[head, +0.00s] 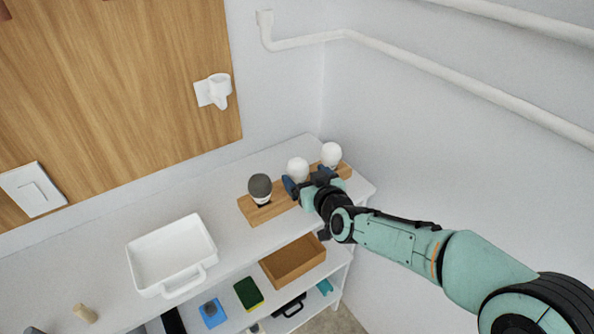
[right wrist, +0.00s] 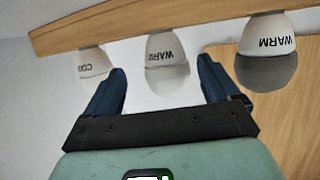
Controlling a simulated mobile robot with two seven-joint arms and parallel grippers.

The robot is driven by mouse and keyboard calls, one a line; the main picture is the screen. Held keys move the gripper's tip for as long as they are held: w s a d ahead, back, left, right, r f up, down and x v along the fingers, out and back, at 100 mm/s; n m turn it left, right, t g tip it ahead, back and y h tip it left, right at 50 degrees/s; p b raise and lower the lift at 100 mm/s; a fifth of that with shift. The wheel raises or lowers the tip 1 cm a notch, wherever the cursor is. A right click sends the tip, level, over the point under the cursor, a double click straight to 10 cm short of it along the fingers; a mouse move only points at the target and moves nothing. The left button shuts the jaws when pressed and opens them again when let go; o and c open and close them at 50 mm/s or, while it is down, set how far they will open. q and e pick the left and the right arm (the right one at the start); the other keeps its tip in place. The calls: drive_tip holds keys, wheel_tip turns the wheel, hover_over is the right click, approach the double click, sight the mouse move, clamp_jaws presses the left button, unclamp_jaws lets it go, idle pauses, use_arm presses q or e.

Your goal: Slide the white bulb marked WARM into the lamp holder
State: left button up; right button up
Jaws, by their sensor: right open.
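The white bulb marked WARM (head: 298,166) stands in the middle of a wooden rack (head: 262,212) on the white shelf top. In the right wrist view the bulb (right wrist: 166,68) shows its WARM lettering between my fingers. My right gripper (head: 308,181) is open, with one blue finger on each side of this bulb; I cannot tell whether they touch it. It also shows in the right wrist view (right wrist: 162,78). The white lamp holder (head: 217,90) is fixed to the wooden wall board and looks empty. My left gripper is out of view.
A grey-domed bulb (head: 260,188), also marked WARM (right wrist: 268,60), and a white bulb (head: 331,153) with partly visible lettering starting CO (right wrist: 93,62) flank the middle bulb. A white tray (head: 140,255) stands left. Pipes (head: 400,62) run along the right wall.

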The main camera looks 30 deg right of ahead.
drive_tip(key=shift+a+p+x, duration=0.15)
drive_tip(key=shift+p+x, duration=0.15)
drive_tip(key=shift+x, duration=1.15)
drive_tip(key=shift+a+p+x, duration=0.2)
drive_tip(key=shift+p+x, duration=0.05)
drive_tip(key=shift+x, duration=1.15)
drive_tip(key=c, duration=1)
